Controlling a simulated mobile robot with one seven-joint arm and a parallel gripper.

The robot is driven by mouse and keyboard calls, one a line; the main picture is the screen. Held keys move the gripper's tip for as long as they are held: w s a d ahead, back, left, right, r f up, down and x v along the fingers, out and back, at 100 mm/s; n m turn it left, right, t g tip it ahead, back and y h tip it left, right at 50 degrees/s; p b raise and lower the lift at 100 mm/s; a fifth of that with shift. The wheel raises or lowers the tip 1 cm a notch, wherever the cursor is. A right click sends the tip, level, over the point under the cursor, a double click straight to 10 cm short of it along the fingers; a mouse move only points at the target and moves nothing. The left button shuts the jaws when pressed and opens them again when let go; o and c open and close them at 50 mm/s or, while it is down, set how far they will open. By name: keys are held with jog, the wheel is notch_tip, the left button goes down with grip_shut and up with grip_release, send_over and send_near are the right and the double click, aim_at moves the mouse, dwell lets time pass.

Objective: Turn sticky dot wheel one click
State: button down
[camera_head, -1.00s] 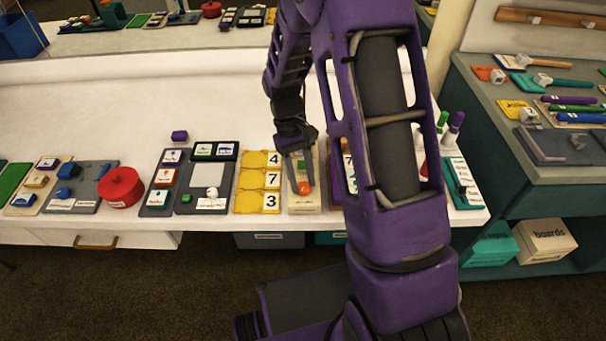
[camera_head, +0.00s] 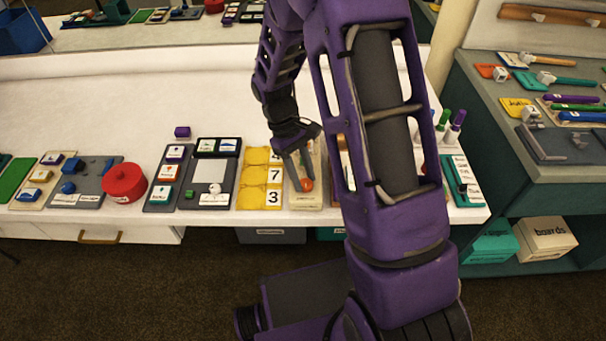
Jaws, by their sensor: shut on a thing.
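A cream board (camera_head: 305,204) lies near the table's front edge, with a small orange piece (camera_head: 306,185) on it. My gripper (camera_head: 302,184) reaches down over this board from behind, its fingers at the orange piece and shut on it. The piece is small and partly hidden by the fingers, so I cannot make out a wheel or its dots. My arm covers the area just right of the board.
A yellow board (camera_head: 252,184) with number cards 4, 7 and 3 stands close on the left. Further left are a grey board (camera_head: 203,170) and a red round pot (camera_head: 125,183). Upright markers (camera_head: 451,130) stand to the right.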

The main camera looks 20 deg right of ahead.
jog(key=shift+c, duration=2.2)
grip_release()
jog(key=p+v, duration=0.1)
jog(key=v, duration=1.6)
jog(key=shift+r+p, duration=0.2)
jog(key=shift+p, duration=0.15)
jog(key=shift+w, duration=0.2)
